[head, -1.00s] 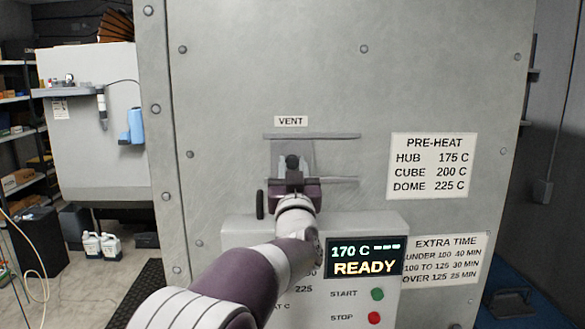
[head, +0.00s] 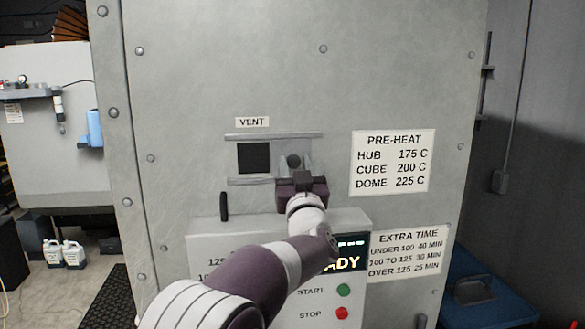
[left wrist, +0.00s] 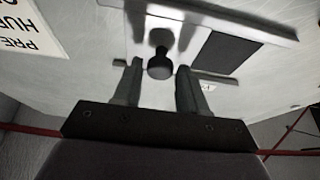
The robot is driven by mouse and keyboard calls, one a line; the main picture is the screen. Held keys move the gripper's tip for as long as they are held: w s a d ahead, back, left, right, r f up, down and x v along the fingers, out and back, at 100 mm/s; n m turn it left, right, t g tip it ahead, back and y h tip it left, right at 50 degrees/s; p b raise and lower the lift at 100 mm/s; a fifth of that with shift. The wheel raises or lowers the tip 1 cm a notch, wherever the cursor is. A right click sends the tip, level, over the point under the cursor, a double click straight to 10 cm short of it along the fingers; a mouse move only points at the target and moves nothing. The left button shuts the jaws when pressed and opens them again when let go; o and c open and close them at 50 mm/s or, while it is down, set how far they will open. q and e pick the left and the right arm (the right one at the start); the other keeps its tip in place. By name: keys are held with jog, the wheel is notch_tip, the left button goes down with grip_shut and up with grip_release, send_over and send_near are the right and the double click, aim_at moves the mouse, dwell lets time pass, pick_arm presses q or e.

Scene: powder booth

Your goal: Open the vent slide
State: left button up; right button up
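The vent slide (head: 287,148) is a grey plate between two horizontal rails under the VENT label (head: 252,122). It sits toward the right end of the rails, and a dark square opening (head: 254,158) shows to its left. Its dark round knob (head: 293,161) also shows in the left wrist view (left wrist: 160,66). My left gripper (head: 295,168) is at the knob. In the left wrist view its two fingers stand apart on either side of the knob, with a gap visible on each side. My right gripper is not in view.
Below the vent, a control box (head: 207,238) with a display (head: 350,255) and green and red buttons juts out, partly behind my left arm. A PRE-HEAT sign (head: 392,163) is to the right.

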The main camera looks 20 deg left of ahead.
pick_arm(q)
jog(key=shift+o, duration=0.5)
jog(key=shift+d+f, duration=0.1)
jog(key=shift+f, duration=0.05)
jog(key=b+v, duration=0.7)
jog(key=v, duration=0.5)
jog(key=shift+s+d, duration=0.15)
jog(key=shift+s, duration=0.1)
